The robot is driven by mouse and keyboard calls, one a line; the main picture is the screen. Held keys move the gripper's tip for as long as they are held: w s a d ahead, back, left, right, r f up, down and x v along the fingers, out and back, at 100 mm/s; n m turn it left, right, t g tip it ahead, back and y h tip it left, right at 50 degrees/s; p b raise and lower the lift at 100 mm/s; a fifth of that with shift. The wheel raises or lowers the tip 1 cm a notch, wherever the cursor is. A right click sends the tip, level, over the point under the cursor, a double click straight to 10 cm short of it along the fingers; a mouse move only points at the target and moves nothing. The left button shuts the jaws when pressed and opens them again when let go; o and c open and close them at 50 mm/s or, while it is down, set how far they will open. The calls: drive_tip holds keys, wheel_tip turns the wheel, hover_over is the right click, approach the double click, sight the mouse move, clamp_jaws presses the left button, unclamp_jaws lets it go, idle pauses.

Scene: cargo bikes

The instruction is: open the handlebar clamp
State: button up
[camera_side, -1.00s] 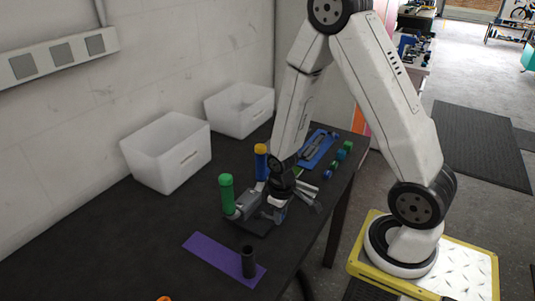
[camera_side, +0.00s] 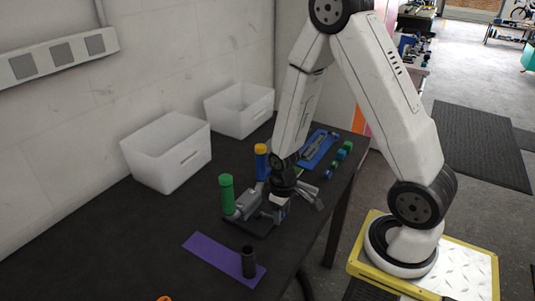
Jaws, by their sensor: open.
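The handlebar clamp appears to be part of the grey metal fixture (camera_side: 246,207) on a dark base plate on the black table. A green cylinder (camera_side: 227,194) stands upright at the fixture's left, and a yellow-topped blue cylinder (camera_side: 261,161) stands behind it. My gripper (camera_side: 282,207) is down at the right side of the fixture, with its jaws open. Silver metal parts show around my gripper, and I cannot tell which belong to the clamp. My wrist hides part of the fixture. I cannot tell whether the clamp is open, or whether my gripper touches it.
A purple mat (camera_side: 214,257) with a black upright tube (camera_side: 248,262) lies in front. A blue mat (camera_side: 318,149) with grey tools and a row of green and blue pieces (camera_side: 338,160) lie behind. Two white bins (camera_side: 166,153) stand along the wall.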

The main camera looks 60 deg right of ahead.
drive_tip(key=shift+r, duration=0.15)
drive_tip(key=shift+r, duration=2.1)
drive_tip(key=shift+r, duration=0.15)
drive_tip(key=shift+r, duration=1.35)
drive_tip(key=a+r+t, duration=0.2)
drive_tip(key=a+r, duration=0.3)
drive_tip(key=a, duration=0.1)
drive_tip(key=shift+s+a+r+t, duration=0.15)
drive_tip(key=shift+s+a+t, duration=0.05)
drive_tip(key=shift+s+t, duration=0.1)
